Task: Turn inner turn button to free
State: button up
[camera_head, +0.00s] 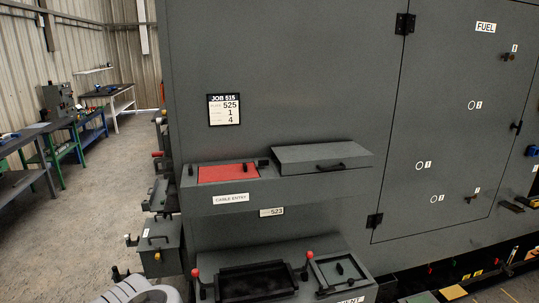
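I cannot tell which part is the inner turn button. A ledge (213,206) marked "CABLE ENTRY" juts from the grey enclosure (290,70). A red panel (228,173) lies in its left part, with small dark pieces (262,163) at its edges. A grey lid with a black handle (322,157) covers the right part. A large door (450,140) marked "FUEL" is at right, with small fittings (508,57) near its right edge and another (472,197) lower down. The fittings are too small to tell their turn.
A lower ledge holds a dark tray (257,283), red-knobbed levers (309,255) and a framed recess (341,270). Grey boxes (160,245) stick out at the enclosure's left side. The floor (80,225) at left is open, with workbenches (70,140) beyond.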

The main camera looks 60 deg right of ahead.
aim_at(262, 163)
jog(key=z, duration=0.6)
jog(key=i, duration=0.55)
jog(key=z, duration=0.7)
